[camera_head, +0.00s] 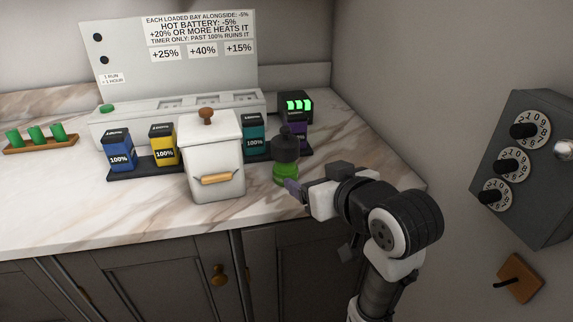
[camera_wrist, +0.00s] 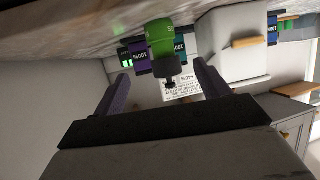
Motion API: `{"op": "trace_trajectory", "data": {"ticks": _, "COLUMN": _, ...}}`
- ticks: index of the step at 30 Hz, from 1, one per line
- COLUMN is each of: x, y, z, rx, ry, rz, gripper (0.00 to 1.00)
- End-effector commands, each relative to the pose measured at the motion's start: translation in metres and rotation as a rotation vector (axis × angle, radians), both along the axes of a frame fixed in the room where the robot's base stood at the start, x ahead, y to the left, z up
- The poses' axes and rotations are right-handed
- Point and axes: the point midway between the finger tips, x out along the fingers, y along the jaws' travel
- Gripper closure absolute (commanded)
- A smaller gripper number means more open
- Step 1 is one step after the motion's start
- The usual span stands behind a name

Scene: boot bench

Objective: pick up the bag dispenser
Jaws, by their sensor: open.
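A green item with a dark, knobbed top (camera_head: 286,172), which I take to be the bag dispenser, stands upright near the counter's front edge, right of the white canister. My gripper (camera_head: 294,189) is beside it at its lower right, with the far finger hidden. In the wrist view, which is upside down, the green body (camera_wrist: 160,39) lies ahead, in line with the gap between the fingers. My gripper (camera_wrist: 163,72) is open there, with a finger to each side and nothing held. I cannot tell whether a fingertip touches it.
A white lidded canister (camera_head: 213,158) with a wooden knob stands close on the left. Blue (camera_head: 118,151), yellow (camera_head: 163,145), teal (camera_head: 255,136) and purple (camera_head: 297,133) batteries stand behind. A wall with a dial box (camera_head: 525,165) bounds the right. The counter's left front (camera_head: 80,200) is clear.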

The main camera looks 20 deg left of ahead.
Motion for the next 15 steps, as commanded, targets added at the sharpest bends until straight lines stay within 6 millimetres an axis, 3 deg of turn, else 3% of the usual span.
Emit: {"op": "trace_trajectory", "data": {"ticks": 15, "x": 0.021, "y": 0.024, "z": -0.013, "rx": -0.013, "ry": 0.021, "rz": 0.000, "gripper": 0.25}}
